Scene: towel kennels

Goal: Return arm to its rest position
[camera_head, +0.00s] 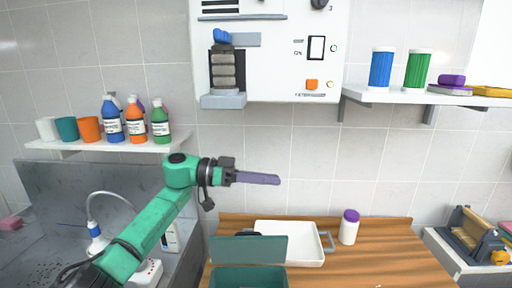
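My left arm, green with dark joints, comes in from the lower left. My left gripper (262,179) is raised in front of the tiled wall and points right, above the wooden counter. A long, thin purple-grey piece extends from its dark wrist. It is seen edge-on, so I cannot tell whether it is one finger, both fingers together or something held. Nothing touches the gripper's tip. My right arm and gripper are not in view.
A white wall machine (270,55) hangs above the gripper. A shelf (100,144) with cups and bottles is at left; another (430,98) with two canisters is at right. The wooden counter (390,255) holds a white tray (308,243), a teal box (247,250) and a purple-capped bottle (348,230).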

